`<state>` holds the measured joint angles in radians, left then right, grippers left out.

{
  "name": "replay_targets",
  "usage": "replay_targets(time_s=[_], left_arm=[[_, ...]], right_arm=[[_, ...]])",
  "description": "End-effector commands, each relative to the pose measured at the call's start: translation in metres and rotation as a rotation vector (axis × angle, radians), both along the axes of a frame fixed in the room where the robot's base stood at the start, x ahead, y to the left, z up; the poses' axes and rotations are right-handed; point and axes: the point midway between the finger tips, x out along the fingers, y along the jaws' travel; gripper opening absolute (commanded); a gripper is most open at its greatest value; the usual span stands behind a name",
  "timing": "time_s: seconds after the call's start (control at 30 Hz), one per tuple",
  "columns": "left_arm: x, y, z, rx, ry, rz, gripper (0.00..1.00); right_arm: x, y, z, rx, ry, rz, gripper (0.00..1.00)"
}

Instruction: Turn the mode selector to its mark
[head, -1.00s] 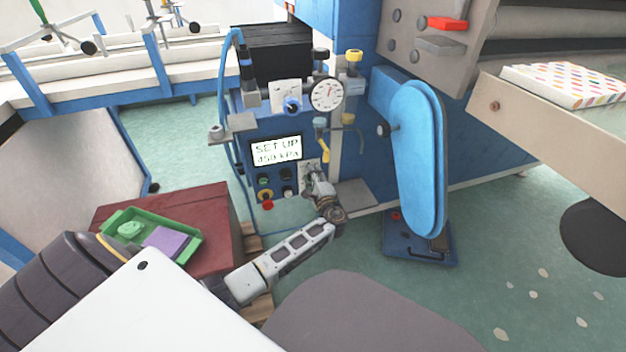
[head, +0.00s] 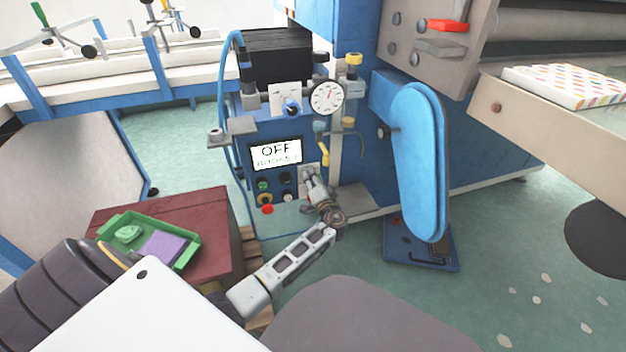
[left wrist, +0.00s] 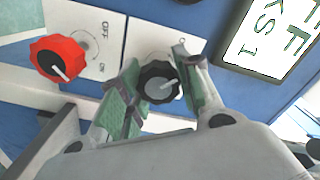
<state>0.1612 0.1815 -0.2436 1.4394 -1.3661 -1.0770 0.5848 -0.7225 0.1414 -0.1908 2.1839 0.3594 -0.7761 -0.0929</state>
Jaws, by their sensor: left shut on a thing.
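The mode selector is a black ribbed knob (left wrist: 158,84) with a white pointer line, on a white label plate (left wrist: 135,42). In the left wrist view it sits between the green-padded fingers of my left gripper (left wrist: 157,80), which is shut on it. The plate's lettering is mostly hidden, so I cannot read which mark the pointer faces. In the head view my left gripper (head: 308,178) is at the lower right of the blue control panel and covers the knob. The panel's display (head: 276,153) reads OFF, with a fainter second line. My right gripper is not in view.
A red knob (left wrist: 55,60) with OFF and ON lettering is close beside the gripper. Small buttons (head: 264,186), a pressure gauge (head: 327,96) and a yellow lever (head: 324,153) surround it. A green tray (head: 190,250) sits at left.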

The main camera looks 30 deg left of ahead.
Motion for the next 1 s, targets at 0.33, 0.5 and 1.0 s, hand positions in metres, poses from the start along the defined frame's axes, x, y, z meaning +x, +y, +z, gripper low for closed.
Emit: replay_targets(time_s=[0.33, 0.5, 1.0], left_arm=[[-0.0013, 0.0015, -0.0007, -0.121, -0.14, 0.003, 0.1], [-0.0014, 0.0017, -0.0008, -0.145, -0.168, 0.003, 0.1], [-0.0013, 0.0015, -0.0009, -0.153, -0.176, 0.002, 0.41]], right_arm=[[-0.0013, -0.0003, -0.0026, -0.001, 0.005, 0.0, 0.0], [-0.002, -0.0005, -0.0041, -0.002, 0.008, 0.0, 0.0], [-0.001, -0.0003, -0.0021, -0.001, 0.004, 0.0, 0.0]])
